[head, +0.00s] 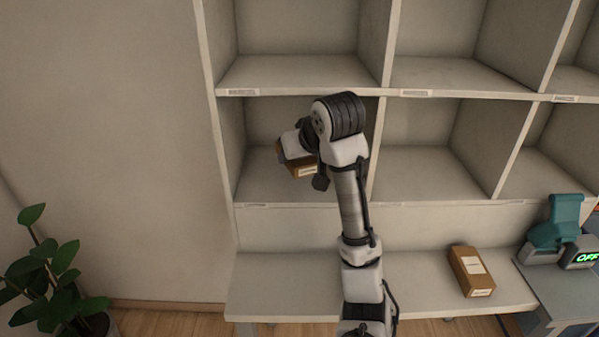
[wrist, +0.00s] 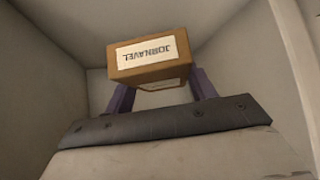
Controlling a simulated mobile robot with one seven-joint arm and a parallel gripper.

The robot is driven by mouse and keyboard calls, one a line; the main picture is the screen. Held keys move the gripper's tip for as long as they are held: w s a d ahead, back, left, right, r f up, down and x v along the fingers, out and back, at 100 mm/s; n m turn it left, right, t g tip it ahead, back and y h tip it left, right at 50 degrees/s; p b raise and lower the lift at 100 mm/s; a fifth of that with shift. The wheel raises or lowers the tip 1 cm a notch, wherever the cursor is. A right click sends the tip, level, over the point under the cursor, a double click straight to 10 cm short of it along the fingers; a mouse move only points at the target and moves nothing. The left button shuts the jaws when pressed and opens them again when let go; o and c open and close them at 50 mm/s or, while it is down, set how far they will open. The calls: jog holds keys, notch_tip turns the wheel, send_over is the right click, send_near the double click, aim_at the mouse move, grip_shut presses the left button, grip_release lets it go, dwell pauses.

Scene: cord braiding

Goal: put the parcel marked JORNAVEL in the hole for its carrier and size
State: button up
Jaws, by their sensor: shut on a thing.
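The parcel marked JORNAVEL is a small brown box with a white label, which reads upside down in the wrist view (wrist: 142,57). In the head view the parcel (head: 304,170) shows at the lower left opening of the shelf unit. My gripper (wrist: 155,92) is shut on the parcel, with one purple finger on each side of it. In the wrist view, pale hole walls surround the parcel. The hole (head: 262,186) has a small label strip (head: 256,205) on its front edge, too small to read. My arm hides part of this hole and its right divider.
Another brown parcel (head: 470,270) lies on the bench ledge (head: 415,285) below the shelves. A teal device (head: 556,225) and a display reading OFF (head: 586,257) stand at the right. A plant (head: 55,270) is at the lower left. The neighbouring hole (head: 415,140) looks empty.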

aim_at(300, 182)
jog(key=shift+w+r+p, duration=0.15)
jog(key=shift+w+p, duration=0.35)
jog(key=shift+w, duration=0.6)
jog(key=shift+w+f, duration=0.2)
jog(key=shift+f, duration=0.35)
jog(key=shift+w+f, duration=0.2)
jog(key=shift+f, duration=0.3)
notch_tip(300, 182, down, 4)
jog(key=shift+f+p, duration=0.1)
jog(key=shift+p, duration=0.6)
jog(key=shift+w+f, duration=0.2)
jog(key=shift+f, duration=0.3)
jog(key=shift+f, duration=0.2)
jog(key=o, duration=1)
jog(key=shift+o, duration=0.2)
jog(key=shift+r, duration=0.1)
